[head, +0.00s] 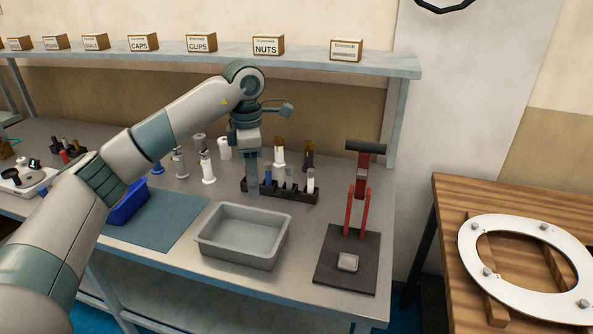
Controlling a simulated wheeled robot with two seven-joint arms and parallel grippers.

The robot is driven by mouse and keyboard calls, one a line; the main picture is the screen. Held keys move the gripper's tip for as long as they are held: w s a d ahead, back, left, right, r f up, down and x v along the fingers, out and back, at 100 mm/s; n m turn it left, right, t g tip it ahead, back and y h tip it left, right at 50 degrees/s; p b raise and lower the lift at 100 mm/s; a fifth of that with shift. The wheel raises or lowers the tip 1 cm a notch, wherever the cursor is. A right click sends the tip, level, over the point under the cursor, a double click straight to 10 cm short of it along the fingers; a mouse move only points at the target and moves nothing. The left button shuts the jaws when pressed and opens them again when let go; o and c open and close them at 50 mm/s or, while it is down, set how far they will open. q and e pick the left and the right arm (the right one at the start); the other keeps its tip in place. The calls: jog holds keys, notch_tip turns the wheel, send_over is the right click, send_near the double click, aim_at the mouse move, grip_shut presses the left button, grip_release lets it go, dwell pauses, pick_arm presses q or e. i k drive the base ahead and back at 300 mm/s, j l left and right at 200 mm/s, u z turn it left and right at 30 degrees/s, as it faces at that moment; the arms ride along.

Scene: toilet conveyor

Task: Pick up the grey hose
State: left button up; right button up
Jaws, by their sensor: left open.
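My left gripper (253,190) points down at the left end of a black rack (298,194) on the grey workbench. It is open, seen edge-on, and I see nothing held in it. The rack holds several upright pieces, among them a blue one (268,175) and a white one (310,180). The gripper hides part of the rack's left end. Grey upright pieces (181,163) stand on the bench left of the gripper, beside white ones (207,168). I cannot tell for sure which piece is the grey hose. My right gripper is out of view.
A grey bin (243,252) stands empty in front of the rack. A red press (361,195) on a dark base is to its right. A blue bin (127,204) and teal mat (165,232) lie left. A shelf (380,65) with labelled boxes runs behind. A toilet seat (470,250) lies on a wooden table.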

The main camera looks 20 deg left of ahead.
aim_at(288, 168)
jog(key=i+j, duration=0.1)
jog(key=i, duration=0.8)
